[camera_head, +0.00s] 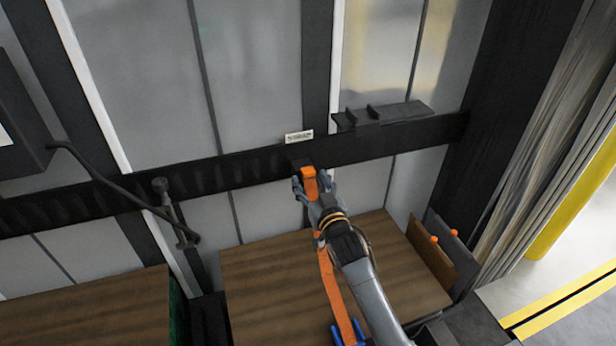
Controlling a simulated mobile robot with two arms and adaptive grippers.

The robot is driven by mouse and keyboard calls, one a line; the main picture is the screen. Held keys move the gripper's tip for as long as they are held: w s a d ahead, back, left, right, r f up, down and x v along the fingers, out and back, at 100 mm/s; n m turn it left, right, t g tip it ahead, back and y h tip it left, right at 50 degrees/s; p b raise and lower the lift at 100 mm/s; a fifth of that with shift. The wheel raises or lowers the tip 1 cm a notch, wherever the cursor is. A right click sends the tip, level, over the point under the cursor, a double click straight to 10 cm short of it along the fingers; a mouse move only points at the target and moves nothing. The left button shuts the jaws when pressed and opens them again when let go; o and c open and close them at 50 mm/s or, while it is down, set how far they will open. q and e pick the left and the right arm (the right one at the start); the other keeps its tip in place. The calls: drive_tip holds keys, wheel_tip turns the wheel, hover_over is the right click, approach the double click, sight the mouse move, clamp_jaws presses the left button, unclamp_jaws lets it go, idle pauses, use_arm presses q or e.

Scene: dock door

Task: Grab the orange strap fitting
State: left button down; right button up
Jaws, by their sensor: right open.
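The orange strap fitting (309,172) is at the black horizontal rail (230,170) on the dock door, just below a small white label. My right gripper (312,187) is open at the fitting, with its fingers on either side of it. I cannot tell whether the fingers touch it. An orange strap (335,290) runs down from behind my gripper and wrist, across a wooden surface, to a blue piece (347,333) at the bottom edge. Part of the strap is hidden by my right arm. My left gripper is not in view.
A dark shelf-like bracket (395,114) sticks out above the rail to the right. A black bar with a lever (120,185) crosses the rail at left. Wooden surfaces (270,285) lie below. A board with orange knobs (434,240) stands at right.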

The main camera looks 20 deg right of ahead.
sight(310, 174)
drive_tip(key=w, duration=0.3)
drive_tip(key=shift+w+d+r+p, duration=0.2)
drive_tip(key=shift+w+r+p, duration=0.05)
drive_tip(key=shift+w+p, duration=0.15)
drive_tip(key=shift+w, duration=0.15)
drive_tip(key=shift+c, duration=0.6)
drive_tip(key=c, duration=1.1)
drive_tip(key=shift+r, duration=0.1)
